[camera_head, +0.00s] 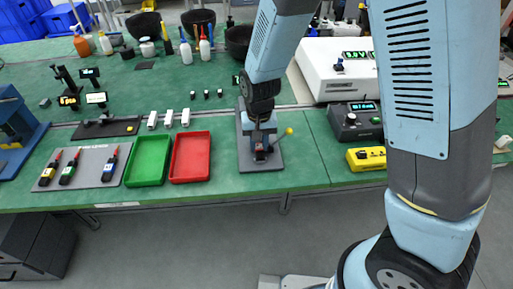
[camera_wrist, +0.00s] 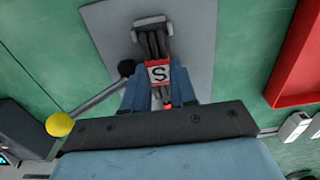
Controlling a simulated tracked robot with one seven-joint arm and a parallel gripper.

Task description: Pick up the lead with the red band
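A dark lead with a red band (camera_wrist: 160,70) and a white label marked "S" stands on the grey plate of a small fixture, in the wrist view. My gripper (camera_wrist: 160,84) has its two blue fingers at either side of the red band, with no gap visible, and appears shut on it. In the head view my gripper (camera_head: 261,143) points down over the fixture's grey plate (camera_head: 246,160); the lead is mostly hidden there. A lever with a yellow knob (camera_wrist: 60,124) sticks out beside the fingers.
A red tray (camera_head: 190,157) and a green tray (camera_head: 147,159) lie left of the fixture. A grey mat (camera_head: 89,177) holds several tools further left. A dark meter (camera_head: 355,121) and a yellow box (camera_head: 366,158) stand to the right. Clear green mat lies around the plate.

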